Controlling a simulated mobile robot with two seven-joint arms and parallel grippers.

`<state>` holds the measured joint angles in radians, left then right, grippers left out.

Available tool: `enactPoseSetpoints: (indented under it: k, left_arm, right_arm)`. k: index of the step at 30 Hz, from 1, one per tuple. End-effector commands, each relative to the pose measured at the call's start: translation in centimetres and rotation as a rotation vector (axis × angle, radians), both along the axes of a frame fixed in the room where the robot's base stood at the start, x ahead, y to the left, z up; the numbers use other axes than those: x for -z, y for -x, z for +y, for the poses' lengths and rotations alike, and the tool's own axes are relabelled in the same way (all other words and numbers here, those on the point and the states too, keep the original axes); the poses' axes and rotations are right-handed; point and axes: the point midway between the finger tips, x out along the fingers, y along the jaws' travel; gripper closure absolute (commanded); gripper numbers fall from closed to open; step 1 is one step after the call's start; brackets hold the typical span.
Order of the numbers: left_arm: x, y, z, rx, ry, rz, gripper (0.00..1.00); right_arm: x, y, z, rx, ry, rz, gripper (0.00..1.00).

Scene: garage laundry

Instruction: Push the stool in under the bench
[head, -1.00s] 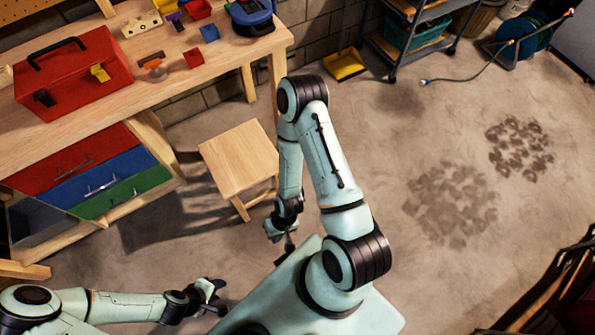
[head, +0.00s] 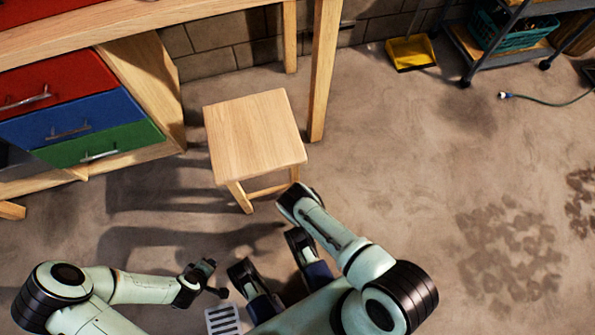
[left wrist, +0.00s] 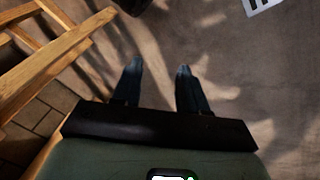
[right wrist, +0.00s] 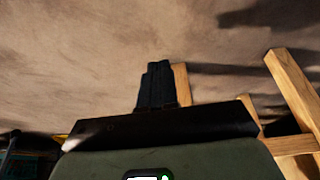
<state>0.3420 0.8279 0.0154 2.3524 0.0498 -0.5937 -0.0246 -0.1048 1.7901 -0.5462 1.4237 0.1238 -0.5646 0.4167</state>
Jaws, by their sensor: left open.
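The light wooden stool (head: 255,137) stands upright in front of the gap between the drawers and the legs of the wooden bench (head: 215,14). Its whole seat shows, not covered by the benchtop. My left gripper (head: 207,280) is open and empty, low and left of the stool, apart from it; its spread fingers show in the left wrist view (left wrist: 158,72). My right gripper's fingers are together in the right wrist view (right wrist: 157,68), with wooden legs and bars, probably the stool's (right wrist: 292,90), behind and right.
Red, blue and green drawers (head: 90,112) flank the gap on the left; a bench leg (head: 324,70) bounds it on the right. A yellow dustpan (head: 411,52) and a wheeled shelf (head: 505,45) stand farther right. Floor right of the stool is open; a hose end lies there.

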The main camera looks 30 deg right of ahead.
Motion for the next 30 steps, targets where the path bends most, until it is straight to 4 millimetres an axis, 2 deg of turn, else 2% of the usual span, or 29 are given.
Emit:
enactPoseSetpoints:
  k: [1,6,11,21,30]
  left_arm:
    - [0.5,1.0,-1.2,0.019,0.023,0.023,0.57]
    - [1.1,2.1,-2.0,0.032,0.043,0.053,0.57]
    - [2.2,3.2,-1.8,0.029,0.044,0.091,0.57]
    - [5.4,7.0,-1.3,0.017,0.054,0.219,0.57]
    - [7.1,9.9,-0.9,0.006,0.062,0.317,0.57]
  right_arm:
    - [0.4,-0.2,1.4,-0.018,-0.017,-0.006,1.00]
    - [0.6,-1.1,2.5,-0.038,-0.031,-0.017,1.00]
    - [0.6,-3.1,2.1,-0.037,-0.030,-0.020,1.00]
    - [0.6,-7.8,0.5,-0.035,-0.025,-0.017,1.00]
    - [0.5,-9.8,-0.1,-0.034,-0.023,-0.016,1.00]
